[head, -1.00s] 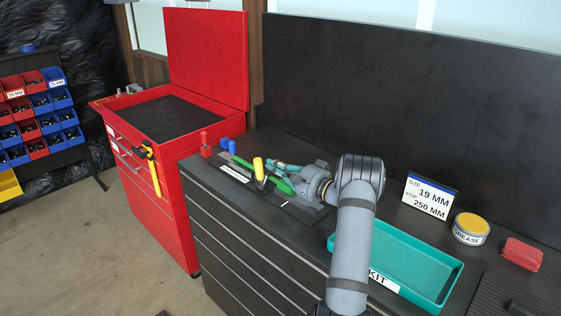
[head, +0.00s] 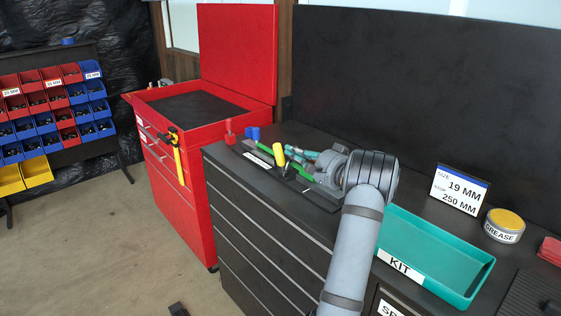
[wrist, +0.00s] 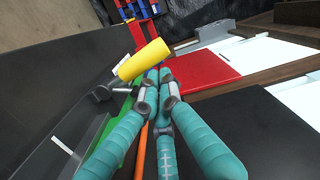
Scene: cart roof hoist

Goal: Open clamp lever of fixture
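The fixture (head: 300,185) is a low dark base on the black bench, with a white label along its front edge. A yellow-handled lever, which looks like the clamp lever (head: 278,155), stands up from it, slightly tilted. In the wrist view its yellow grip (wrist: 143,60) lies across the picture just beyond my fingertips. My gripper (wrist: 158,76) has teal fingers, and their tips are close together with nothing seen between them. It also shows in the head view (head: 300,156), just right of the lever. Whether the fingertips touch the lever is unclear. A green bar (head: 264,149) runs along the fixture.
A red post (head: 229,132) and a blue post (head: 253,133) stand at the fixture's far end. A teal kit tray (head: 440,250), a size sign (head: 459,190) and a grease tin (head: 504,225) are at right. A red tool cart (head: 190,170) stands left.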

